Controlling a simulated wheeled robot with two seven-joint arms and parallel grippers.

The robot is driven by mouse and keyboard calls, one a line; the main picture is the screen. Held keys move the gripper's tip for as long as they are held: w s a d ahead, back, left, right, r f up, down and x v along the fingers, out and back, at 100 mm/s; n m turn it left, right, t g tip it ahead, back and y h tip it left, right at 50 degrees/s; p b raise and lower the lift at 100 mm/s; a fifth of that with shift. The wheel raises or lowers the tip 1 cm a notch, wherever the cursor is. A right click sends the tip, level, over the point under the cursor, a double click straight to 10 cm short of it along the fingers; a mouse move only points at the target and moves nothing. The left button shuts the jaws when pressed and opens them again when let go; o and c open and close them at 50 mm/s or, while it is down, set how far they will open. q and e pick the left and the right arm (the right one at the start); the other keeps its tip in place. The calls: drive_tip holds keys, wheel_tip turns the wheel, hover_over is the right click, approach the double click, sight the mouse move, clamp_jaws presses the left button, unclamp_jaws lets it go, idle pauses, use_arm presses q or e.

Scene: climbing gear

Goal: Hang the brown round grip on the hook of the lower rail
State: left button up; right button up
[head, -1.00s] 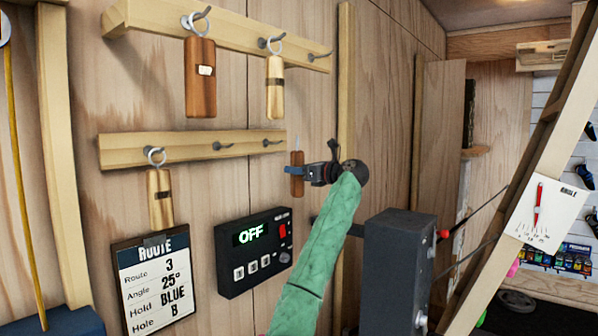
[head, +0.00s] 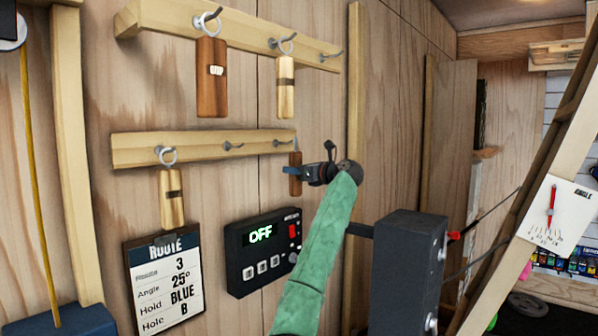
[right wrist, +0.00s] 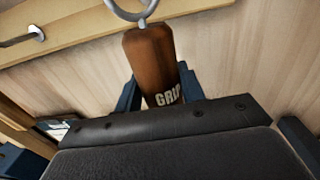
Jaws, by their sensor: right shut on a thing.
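The brown round grip (head: 296,178) is upright in my right gripper (head: 291,172), just below the right end of the lower rail (head: 190,150). In the right wrist view the brown grip (right wrist: 150,58) stands between the blue fingers, with a metal ring (right wrist: 127,10) on top, cut by the picture edge. The lower rail's right hook (head: 281,143) is close to the left of the ring. I cannot tell whether they touch. The middle hook (head: 232,146) is empty. My left gripper is out of view.
A light wooden grip (head: 171,198) hangs from the lower rail's left hook. A brown block (head: 211,90) and a light one (head: 285,100) hang on the upper rail (head: 240,40). A black control box (head: 262,250) and a route card (head: 165,285) are below.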

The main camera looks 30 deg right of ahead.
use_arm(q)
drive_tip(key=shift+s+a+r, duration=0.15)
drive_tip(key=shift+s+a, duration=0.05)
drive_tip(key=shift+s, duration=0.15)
use_arm(e)
drive_tip(key=shift+f+x, duration=0.2)
drive_tip(key=shift+x, duration=0.6)
drive_tip(key=shift+f+x, duration=0.15)
drive_tip(key=shift+x, duration=0.6)
drive_tip(key=shift+f+x, duration=0.2)
drive_tip(key=shift+x, duration=0.6)
drive_tip(key=shift+d, duration=0.1)
drive_tip(key=o, duration=1.1)
drive_tip(key=shift+f, duration=0.1)
